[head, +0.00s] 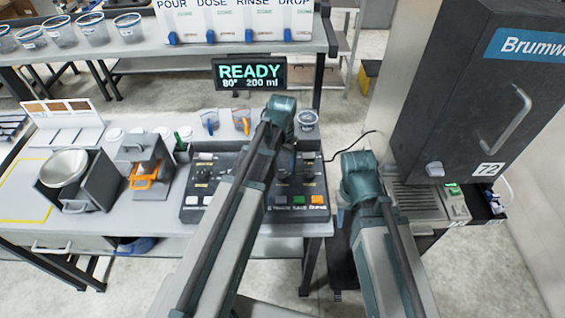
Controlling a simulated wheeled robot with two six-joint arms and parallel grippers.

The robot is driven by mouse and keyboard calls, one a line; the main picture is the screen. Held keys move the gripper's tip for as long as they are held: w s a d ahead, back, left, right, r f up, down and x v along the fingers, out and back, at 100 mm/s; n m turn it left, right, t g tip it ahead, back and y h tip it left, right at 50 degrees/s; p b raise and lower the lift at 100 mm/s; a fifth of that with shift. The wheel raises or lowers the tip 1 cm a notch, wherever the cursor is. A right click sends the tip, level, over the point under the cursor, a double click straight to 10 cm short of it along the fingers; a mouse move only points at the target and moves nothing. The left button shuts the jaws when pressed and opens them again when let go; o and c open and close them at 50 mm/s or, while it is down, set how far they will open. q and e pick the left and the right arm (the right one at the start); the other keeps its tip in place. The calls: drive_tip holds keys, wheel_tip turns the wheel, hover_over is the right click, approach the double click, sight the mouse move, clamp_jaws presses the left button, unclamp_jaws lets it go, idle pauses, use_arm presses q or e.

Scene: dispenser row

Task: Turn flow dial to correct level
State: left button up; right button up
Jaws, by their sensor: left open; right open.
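A black control panel (208,178) lies on the grey bench, with dials and small white labels along its top and a row of coloured buttons at its front. Which knob is the flow dial is too small to tell. My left arm crosses the panel and hides its middle. A dark part at the end of that arm, seemingly my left gripper (286,158), is over the panel, mostly hidden; its fingertips are not clear. My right arm is bent right of the bench, and its gripper is hidden behind it. A display (249,75) reads READY, 80°, 200 ml.
A metal bowl (64,168) in a grey holder and a unit with an orange handle (145,174) stand left of the panel. A clear cup (308,120) stands behind it. A large dark cabinet (474,95) blocks the right side.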

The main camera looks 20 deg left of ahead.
sight(283, 174)
use_arm(q)
wheel_tip(283, 174, up, 9)
drive_tip(key=p, duration=0.8)
use_arm(e)
wheel_tip(283, 174, up, 9)
use_arm(q)
drive_tip(key=shift+m+y, duration=0.4)
drive_tip(key=shift+y, duration=0.2)
drive_tip(key=s+d+f+b, duration=0.3)
drive_tip(key=s+f+b, duration=0.1)
drive_tip(key=s, duration=0.1)
drive_tip(key=s+d+f+b, duration=0.3)
drive_tip(key=s+d+b, duration=0.1)
drive_tip(key=s+d+f+b, duration=0.4)
drive_tip(key=s, duration=0.1)
drive_tip(key=shift+s+f, duration=0.3)
drive_tip(key=shift+s, duration=0.05)
use_arm(e)
wheel_tip(283, 174, down, 12)
drive_tip(key=shift+r, duration=0.2)
